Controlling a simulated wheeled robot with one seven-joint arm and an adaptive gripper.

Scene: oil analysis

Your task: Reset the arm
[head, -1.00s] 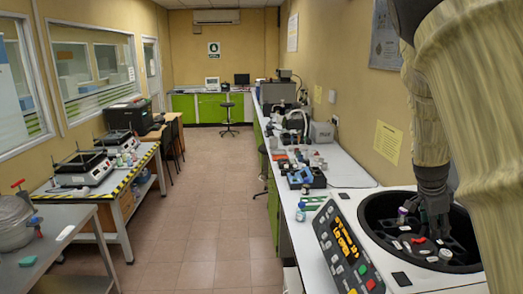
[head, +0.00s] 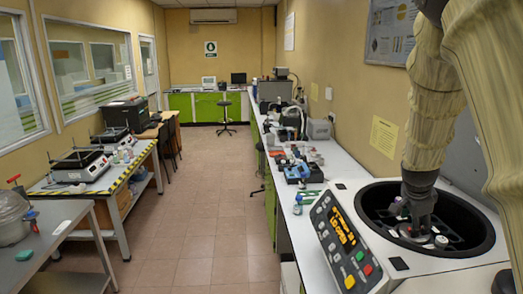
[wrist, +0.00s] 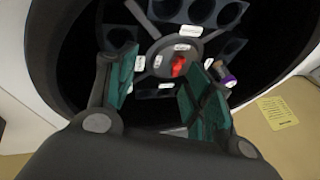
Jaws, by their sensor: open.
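My gripper (head: 418,222) hangs from my arm, pointing down into the round dark opening of the white centrifuge (head: 365,262) at the right of the head view. In the wrist view, my gripper (wrist: 160,95) has its two green-padded fingers spread apart with nothing between them. Beyond the fingers is the rotor hub (wrist: 172,56) with a red mark and white labels, ringed by dark holders with round holes. A purple-banded tube (wrist: 228,80) sits beside the right finger. In the head view, white caps show around the gripper, partly hidden by it.
The control panel (head: 346,243) of the centrifuge faces front left. Blue racks (head: 298,172) and small bottles (head: 298,205) stand on the white bench behind it. A grey table (head: 60,232) is at the left. The tiled aisle (head: 205,205) between is clear.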

